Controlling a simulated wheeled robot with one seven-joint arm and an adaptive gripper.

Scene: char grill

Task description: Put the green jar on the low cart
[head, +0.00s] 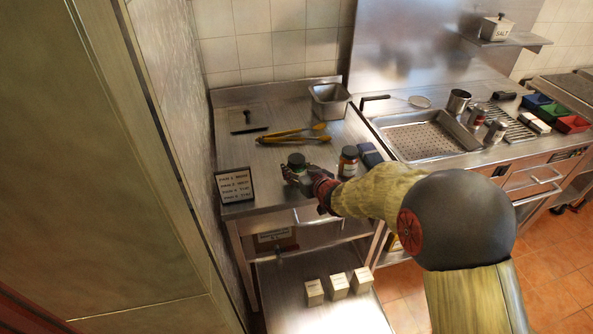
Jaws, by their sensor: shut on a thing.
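The green jar (296,160), with a dark lid, is on or just above the steel counter (245,160), near its front edge. My gripper (298,175) reaches in from the right and is shut on the jar, and its fingers hide the jar's lower part. I cannot tell whether the jar's base touches the counter. A low steel surface, which looks like the low cart (290,318), stands below and in front of the counter. It carries three small pale boxes (338,284).
An orange-brown jar (348,162) stands close right of my gripper, beside dark blocks (370,154). Yellow tongs (292,135) and a steel pan (330,101) lie behind. A menu sign (235,185) stands at the left. The cart's left part is clear.

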